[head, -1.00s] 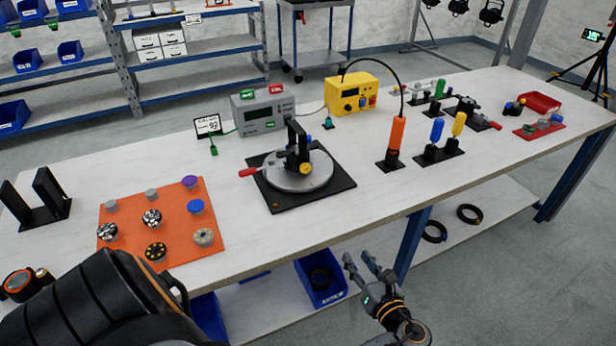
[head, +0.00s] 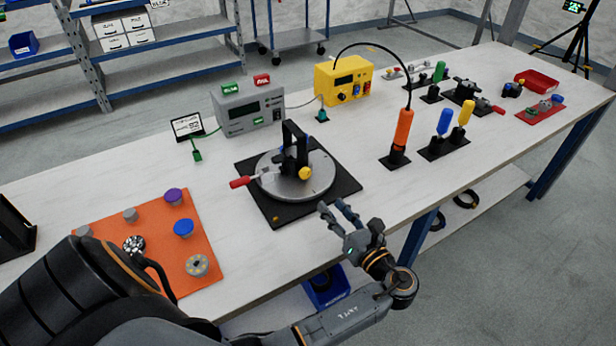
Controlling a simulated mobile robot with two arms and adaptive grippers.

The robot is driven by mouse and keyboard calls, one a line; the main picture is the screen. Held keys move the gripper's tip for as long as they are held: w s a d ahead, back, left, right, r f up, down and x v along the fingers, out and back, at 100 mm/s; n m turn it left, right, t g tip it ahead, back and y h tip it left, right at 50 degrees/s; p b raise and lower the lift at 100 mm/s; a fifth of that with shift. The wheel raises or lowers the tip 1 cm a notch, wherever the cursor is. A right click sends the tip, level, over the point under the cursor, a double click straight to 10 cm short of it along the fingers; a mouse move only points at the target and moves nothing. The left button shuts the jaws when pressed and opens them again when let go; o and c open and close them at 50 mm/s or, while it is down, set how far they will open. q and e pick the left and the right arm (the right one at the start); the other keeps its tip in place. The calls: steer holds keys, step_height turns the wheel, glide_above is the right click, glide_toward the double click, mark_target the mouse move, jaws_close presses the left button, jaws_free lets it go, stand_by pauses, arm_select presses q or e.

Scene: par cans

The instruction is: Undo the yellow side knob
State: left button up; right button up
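The yellow side knob (head: 305,173) sits low on the right side of a black upright yoke (head: 291,140). The yoke stands on a round grey turntable plate (head: 320,184) on a black square base (head: 343,188). A red-handled lever (head: 240,182) sticks out at the plate's left. My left gripper (head: 333,206) is at the table's front edge, in front of the black base and to the lower right of the knob. Its fingers are spread, with nothing between them, and it is apart from the knob in the picture. My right gripper is not in view.
An orange mat (head: 150,228) with several knobs lies to the left. A grey box (head: 249,110) and a yellow box (head: 343,80) stand behind the turntable. An orange-handled tool (head: 403,130) stands upright to the right. The table between base and tool is bare.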

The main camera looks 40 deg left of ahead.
mark_target(306, 176)
arm_select(q)
steer(key=x, duration=1)
steer(key=shift+w+a+f+p, duration=0.1)
steer(key=shift+w+a+p, duration=0.2)
steer(key=shift+a, duration=0.4)
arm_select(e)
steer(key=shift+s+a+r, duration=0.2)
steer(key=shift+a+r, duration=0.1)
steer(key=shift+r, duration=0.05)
arm_select(q)
steer(key=shift+c, duration=0.6)
jaws_close()
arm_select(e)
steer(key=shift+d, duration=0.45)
